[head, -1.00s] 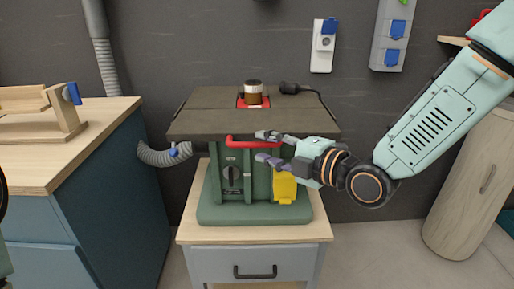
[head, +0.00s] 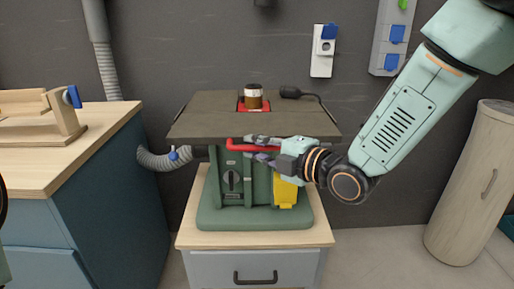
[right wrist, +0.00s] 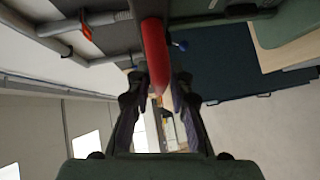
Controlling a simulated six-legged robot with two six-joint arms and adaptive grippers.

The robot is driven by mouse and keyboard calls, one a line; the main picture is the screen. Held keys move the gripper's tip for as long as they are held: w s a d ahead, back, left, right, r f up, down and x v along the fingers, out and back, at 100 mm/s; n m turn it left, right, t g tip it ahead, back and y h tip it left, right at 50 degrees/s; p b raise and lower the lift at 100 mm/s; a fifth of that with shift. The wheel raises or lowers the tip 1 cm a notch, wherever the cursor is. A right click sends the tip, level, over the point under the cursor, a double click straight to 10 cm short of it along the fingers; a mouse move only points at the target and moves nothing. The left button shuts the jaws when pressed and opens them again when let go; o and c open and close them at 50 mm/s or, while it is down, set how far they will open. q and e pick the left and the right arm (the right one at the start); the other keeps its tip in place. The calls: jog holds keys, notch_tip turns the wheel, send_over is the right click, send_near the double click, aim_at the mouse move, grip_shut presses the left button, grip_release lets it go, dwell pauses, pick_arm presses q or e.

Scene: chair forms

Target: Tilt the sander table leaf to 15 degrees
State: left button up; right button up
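The sander (head: 235,190) is a green machine with a dark, flat table leaf (head: 205,118) that looks about level. A red bar handle (head: 238,145) runs under the leaf's front edge. My right gripper (head: 262,147) is at the handle's right part, with one finger above and one below. In the right wrist view the red handle (right wrist: 154,50) lies between the two spread fingertips (right wrist: 158,85), and the fingers do not look closed on it. My left gripper is out of view.
The sander stands on a wood-topped drawer cabinet (head: 200,240). A blue workbench (head: 110,190) is on the left, with a grey hose (head: 155,156) between. A brown-white spindle (head: 253,97) rises from the leaf. A wooden cylinder (head: 470,185) stands at right.

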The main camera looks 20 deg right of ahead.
grip_shut()
dwell(0.4)
jog(key=shift+n+t, duration=0.5)
jog(key=f+b, duration=0.1)
jog(key=b, duration=0.1)
jog(key=f+b, duration=0.3)
jog(key=b, duration=0.1)
jog(key=shift+w+f, duration=0.3)
jog(key=shift+f, duration=0.1)
jog(key=shift+o, duration=2.1)
grip_release()
jog(key=shift+r, duration=0.1)
